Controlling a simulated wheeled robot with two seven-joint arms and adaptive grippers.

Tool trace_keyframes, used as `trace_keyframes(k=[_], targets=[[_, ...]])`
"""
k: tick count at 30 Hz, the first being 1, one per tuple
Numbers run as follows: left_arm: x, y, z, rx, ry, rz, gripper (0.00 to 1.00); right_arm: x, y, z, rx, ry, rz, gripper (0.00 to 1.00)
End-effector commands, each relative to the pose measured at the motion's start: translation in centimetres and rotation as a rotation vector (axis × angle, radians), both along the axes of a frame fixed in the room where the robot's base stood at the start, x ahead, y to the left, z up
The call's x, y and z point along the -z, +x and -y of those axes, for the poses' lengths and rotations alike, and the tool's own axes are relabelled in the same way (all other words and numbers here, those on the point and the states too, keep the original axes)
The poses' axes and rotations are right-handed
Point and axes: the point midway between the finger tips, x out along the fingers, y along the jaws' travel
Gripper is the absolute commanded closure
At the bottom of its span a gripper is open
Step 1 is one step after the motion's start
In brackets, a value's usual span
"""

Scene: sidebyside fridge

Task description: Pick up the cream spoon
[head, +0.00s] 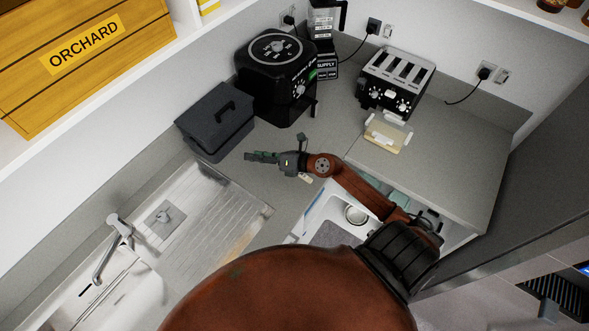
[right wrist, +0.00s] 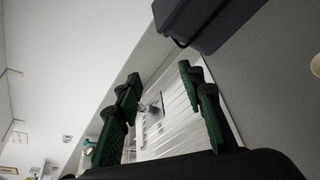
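A small cream piece (head: 305,178), which may be part of the cream spoon, shows on the grey counter just below my right wrist in the head view. My arm hides part of it, so its full shape cannot be told. A cream rounded edge (right wrist: 316,66) shows at the right border of the right wrist view; I cannot tell whether it is the same thing. My right gripper (head: 253,156) is above the counter, pointing left toward the sink side. In the right wrist view its fingers (right wrist: 165,95) are apart with nothing between them. My left gripper is not in view.
A dark grey bin (head: 215,122) and a black cooker (head: 275,75) stand behind the gripper. The steel sink (head: 165,215) lies left. A toaster (head: 395,80) and a cream dish (head: 386,137) are at right. An open drawer (head: 330,208) is below my arm.

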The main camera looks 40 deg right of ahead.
Motion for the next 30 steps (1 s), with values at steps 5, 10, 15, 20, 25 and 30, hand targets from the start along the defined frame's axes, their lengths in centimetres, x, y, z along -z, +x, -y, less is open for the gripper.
trace_keyframes(k=[5,10,15,20,25,30], targets=[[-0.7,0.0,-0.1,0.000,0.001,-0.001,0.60,7.9,-1.8,5.3,-0.186,-0.474,-0.229,0.64],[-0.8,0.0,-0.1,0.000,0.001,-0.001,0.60,12.0,-4.1,12.4,-0.245,-0.740,-0.443,0.64],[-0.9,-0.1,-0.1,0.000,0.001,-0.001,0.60,13.5,-5.4,16.0,-0.256,-0.833,-0.550,0.64],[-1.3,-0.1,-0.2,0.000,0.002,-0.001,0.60,15.0,-5.0,16.2,-0.257,-0.839,-0.564,0.64],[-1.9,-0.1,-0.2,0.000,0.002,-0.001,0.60,16.4,-4.4,16.0,-0.257,-0.837,-0.563,0.64],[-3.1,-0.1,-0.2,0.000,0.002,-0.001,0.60,18.3,-3.3,15.8,-0.257,-0.834,-0.563,0.64]])
